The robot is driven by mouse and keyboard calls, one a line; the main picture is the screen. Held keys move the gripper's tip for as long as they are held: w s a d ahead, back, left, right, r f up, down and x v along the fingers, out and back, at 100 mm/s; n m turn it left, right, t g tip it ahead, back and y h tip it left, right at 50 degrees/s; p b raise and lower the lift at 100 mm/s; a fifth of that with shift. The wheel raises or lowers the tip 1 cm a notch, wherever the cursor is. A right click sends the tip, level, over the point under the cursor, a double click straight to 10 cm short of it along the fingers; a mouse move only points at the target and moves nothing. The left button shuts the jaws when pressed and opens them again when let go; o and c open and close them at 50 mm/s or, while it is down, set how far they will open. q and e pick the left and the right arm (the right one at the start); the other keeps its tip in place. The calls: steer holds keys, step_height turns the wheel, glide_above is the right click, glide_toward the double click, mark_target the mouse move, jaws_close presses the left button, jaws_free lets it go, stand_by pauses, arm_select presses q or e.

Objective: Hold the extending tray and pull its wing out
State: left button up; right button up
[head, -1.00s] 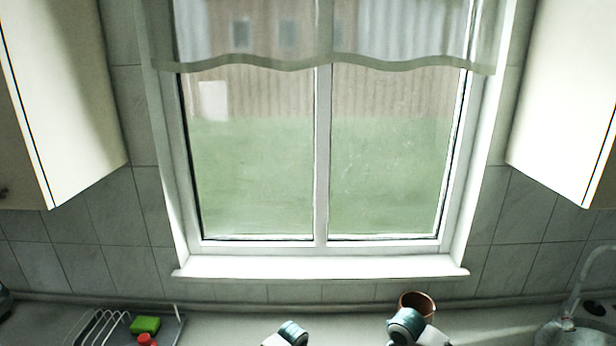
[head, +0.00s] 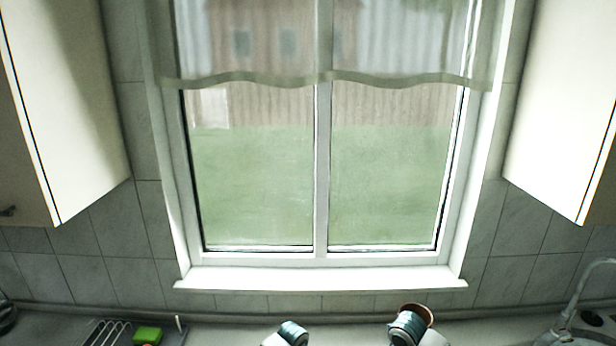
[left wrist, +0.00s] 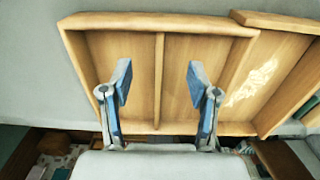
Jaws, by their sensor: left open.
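The wooden extending tray (left wrist: 97,73) shows in the left wrist view, with a divider between its compartments. A wooden wing section (left wrist: 286,23) with a pale patterned patch lies at its right side and runs out of the picture. My left gripper (left wrist: 158,68) is open above the tray. Its two blue-padded fingers stand apart on either side of the divider, and nothing is seen between them. I cannot tell whether they touch the tray. The tray is not visible in the head view, where only parts of my arms show at the bottom edge. My right gripper is out of view.
The grey counter (left wrist: 32,55) around the tray looks clear. An opening with small items (left wrist: 55,147) lies below its front edge. In the head view, a rack with a green sponge (head: 147,335), a brown pot (head: 420,310) and a tap (head: 580,290) stand along the back.

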arm_select(q)
step_height(320, 180, up, 18)
steer(key=p, duration=0.3)
stand_by(0.4)
steer(key=shift+w+f, duration=0.1)
steer(key=shift+f, duration=0.05)
